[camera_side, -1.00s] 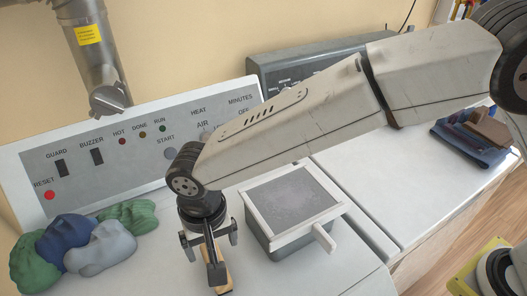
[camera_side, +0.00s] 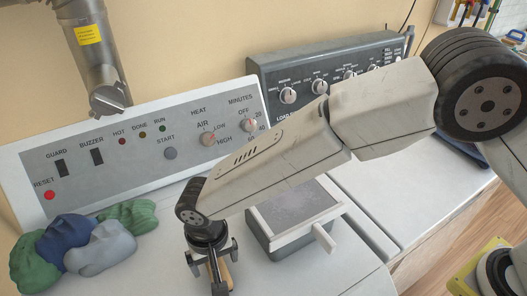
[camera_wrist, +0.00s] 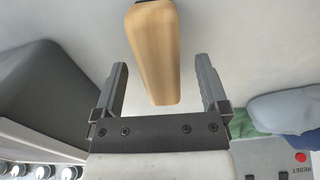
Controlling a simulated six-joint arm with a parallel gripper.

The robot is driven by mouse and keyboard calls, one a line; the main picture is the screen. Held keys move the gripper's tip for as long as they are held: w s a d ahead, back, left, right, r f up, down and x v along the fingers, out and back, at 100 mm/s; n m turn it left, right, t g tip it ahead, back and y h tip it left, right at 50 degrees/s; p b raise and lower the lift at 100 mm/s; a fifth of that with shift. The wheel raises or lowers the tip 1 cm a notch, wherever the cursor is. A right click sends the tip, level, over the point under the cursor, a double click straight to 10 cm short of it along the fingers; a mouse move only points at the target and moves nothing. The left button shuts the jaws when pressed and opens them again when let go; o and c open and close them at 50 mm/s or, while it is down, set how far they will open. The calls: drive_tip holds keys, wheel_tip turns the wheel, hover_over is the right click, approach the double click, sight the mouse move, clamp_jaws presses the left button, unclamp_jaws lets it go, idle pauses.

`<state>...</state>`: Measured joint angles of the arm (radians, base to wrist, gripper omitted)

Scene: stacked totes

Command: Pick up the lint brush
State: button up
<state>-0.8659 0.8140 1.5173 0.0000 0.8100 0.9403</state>
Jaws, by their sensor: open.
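The lint brush shows as a light wooden handle (camera_wrist: 154,52) in the wrist view, running from the top edge down between my gripper's fingers. Its other end is cut off by the frame. In the side view a bit of the wood (camera_side: 229,272) shows beside my gripper (camera_side: 217,283), which hides most of the brush. My gripper also shows in the wrist view (camera_wrist: 160,75) with one finger on each side of the handle and a gap on both sides. It is open and holds nothing.
A grey lint box with a screened lid (camera_side: 300,212) and a protruding handle stands just right of my gripper. Green, blue and grey cloth bundles (camera_side: 100,250) lie to the left. A dryer control panel (camera_side: 100,165) rises behind. The white top in front of the box is clear.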

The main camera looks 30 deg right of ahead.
drive_tip(key=shift+f, duration=0.45)
clamp_jaws()
idle(0.3)
drive_tip(key=shift+r, duration=0.2)
drive_tip(key=shift+r, duration=0.55)
wheel_tip(320, 180, up, 2)
drive_tip(key=s+d+r, duration=0.9)
drive_tip(key=s, duration=0.1)
drive_tip(key=shift+s+d+r, duration=0.15)
drive_tip(key=shift+s+r, duration=0.1)
drive_tip(key=shift+r, duration=0.05)
